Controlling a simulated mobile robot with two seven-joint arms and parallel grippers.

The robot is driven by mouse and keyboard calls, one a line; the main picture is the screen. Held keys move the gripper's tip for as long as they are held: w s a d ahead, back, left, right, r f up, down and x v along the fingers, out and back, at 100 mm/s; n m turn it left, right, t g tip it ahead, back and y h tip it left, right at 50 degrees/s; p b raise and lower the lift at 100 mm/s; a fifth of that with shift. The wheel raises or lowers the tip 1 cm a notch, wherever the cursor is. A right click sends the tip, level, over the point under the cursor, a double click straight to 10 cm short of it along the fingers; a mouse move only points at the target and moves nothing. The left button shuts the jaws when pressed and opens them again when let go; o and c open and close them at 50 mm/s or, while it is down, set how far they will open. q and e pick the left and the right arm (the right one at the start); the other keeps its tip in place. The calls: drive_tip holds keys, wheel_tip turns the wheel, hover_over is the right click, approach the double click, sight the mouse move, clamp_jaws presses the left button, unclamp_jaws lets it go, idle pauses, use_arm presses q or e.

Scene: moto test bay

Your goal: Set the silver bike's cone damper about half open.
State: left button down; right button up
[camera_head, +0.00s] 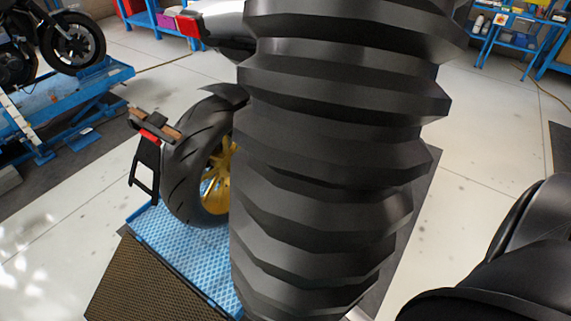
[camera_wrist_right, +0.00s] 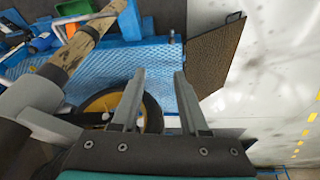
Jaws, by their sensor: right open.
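The silver bike's tail (camera_head: 222,30) with a red light shows at the top of the head view. Its rear wheel (camera_head: 190,175) with a gold rim stands on a blue platform (camera_head: 190,250); the rest is hidden behind a large black ribbed body. In the right wrist view my right gripper (camera_wrist_right: 159,75) is open and empty, its fingers in front of the wheel (camera_wrist_right: 152,115) and the blue plate (camera_wrist_right: 110,68). I cannot make out the cone damper for certain. My left gripper is not in view.
The black ribbed body (camera_head: 330,150) fills the head view's middle, very close. In the wrist view a worn tan pole (camera_wrist_right: 85,42) and a grey rounded part (camera_wrist_right: 35,97) lie left of the fingers. A brown mesh ramp (camera_wrist_right: 217,55) borders open pale floor (camera_wrist_right: 270,80).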

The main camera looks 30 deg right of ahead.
wheel_tip(320, 180, up, 17)
drive_tip(key=w+t+p, duration=0.2)
drive_tip(key=p, duration=0.2)
drive_tip(key=w+r+n+t, duration=0.2)
drive_tip(key=w+r+t, duration=0.9)
drive_tip(key=w+r, duration=0.8)
drive_tip(key=a+r+n+t+y, duration=0.4)
drive_tip(key=a+r+n+y, duration=0.4)
drive_tip(key=r, duration=0.5)
drive_tip(key=s+a+r+n+g+y, duration=0.3)
drive_tip(key=a+n+g+y, duration=0.25)
drive_tip(key=n+y, duration=0.3)
drive_tip(key=n+g+h, duration=0.8)
drive_tip(key=g+h, duration=0.7)
drive_tip(key=h, duration=0.2)
hover_over(286, 187)
wheel_tip(286, 187, down, 17)
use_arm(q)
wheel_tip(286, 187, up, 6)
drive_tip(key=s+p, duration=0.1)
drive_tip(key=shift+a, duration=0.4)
use_arm(e)
wheel_tip(286, 187, down, 14)
drive_tip(key=shift+f, duration=0.2)
